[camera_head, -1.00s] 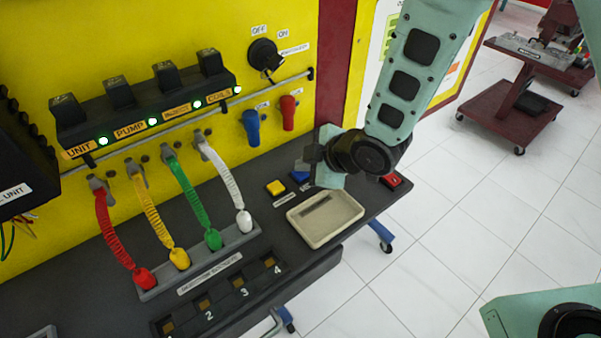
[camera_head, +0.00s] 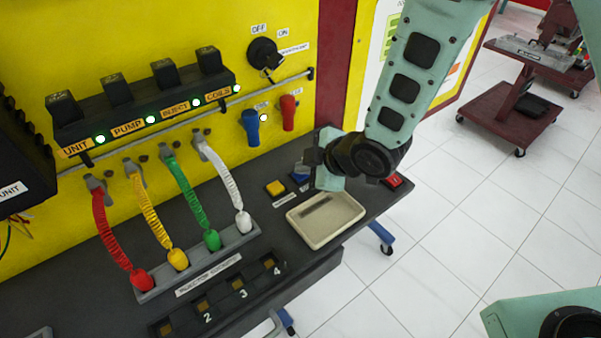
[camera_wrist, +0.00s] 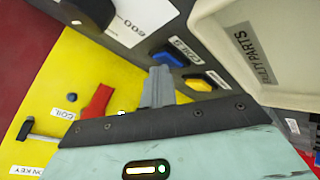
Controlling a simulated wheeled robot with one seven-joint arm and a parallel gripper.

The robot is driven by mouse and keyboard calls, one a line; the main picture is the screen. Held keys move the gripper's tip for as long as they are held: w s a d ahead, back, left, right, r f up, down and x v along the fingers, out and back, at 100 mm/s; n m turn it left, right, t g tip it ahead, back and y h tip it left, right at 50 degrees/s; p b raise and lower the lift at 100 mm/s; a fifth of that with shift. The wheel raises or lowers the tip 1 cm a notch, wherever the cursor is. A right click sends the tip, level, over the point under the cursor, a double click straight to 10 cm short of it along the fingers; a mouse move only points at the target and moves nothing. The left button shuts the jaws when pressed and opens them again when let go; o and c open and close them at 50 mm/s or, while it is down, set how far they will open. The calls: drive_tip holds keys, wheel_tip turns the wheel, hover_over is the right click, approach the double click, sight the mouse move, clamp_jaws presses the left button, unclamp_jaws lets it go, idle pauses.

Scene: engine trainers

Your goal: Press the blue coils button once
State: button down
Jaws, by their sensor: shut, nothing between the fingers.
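The blue coils button (camera_head: 299,178) is on the dark bench top, partly hidden behind my gripper in the head view. In the wrist view the blue button (camera_wrist: 168,56) sits beside a label reading COILS. My gripper (camera_head: 309,162) is above the bench close to this button. In the wrist view its grey fingers (camera_wrist: 158,84) are together and empty, and they appear just beside the blue button. I cannot tell whether they touch it.
A yellow button (camera_head: 276,188) is left of the blue one. A beige tray (camera_head: 325,218) lies in front, and a red button (camera_head: 393,181) is to the right. Blue (camera_head: 250,127) and red (camera_head: 288,112) levers stick out from the yellow panel behind.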

sight(306, 180)
idle(0.4)
drive_tip(key=shift+r+p, duration=0.55)
drive_tip(key=shift+r, duration=0.2)
drive_tip(key=shift+r, duration=0.1)
wheel_tip(306, 180, up, 5)
drive_tip(key=p, duration=0.3)
idle(0.7)
drive_tip(key=s+d+r+m+g+h, duration=0.2)
drive_tip(key=s+d+r+m, duration=0.1)
drive_tip(key=s, duration=0.4)
drive_tip(key=s+d+r+m+g+h, duration=0.2)
drive_tip(key=s+d+r+m, duration=0.2)
drive_tip(key=s, duration=0.4)
drive_tip(key=s+d+r+m+g+h, duration=0.2)
drive_tip(key=s+d+r+m, duration=0.1)
drive_tip(key=s, duration=0.5)
drive_tip(key=shift+s+d+r+m, duration=0.25)
drive_tip(key=shift+d+m, duration=0.05)
drive_tip(key=shift+d, duration=0.2)
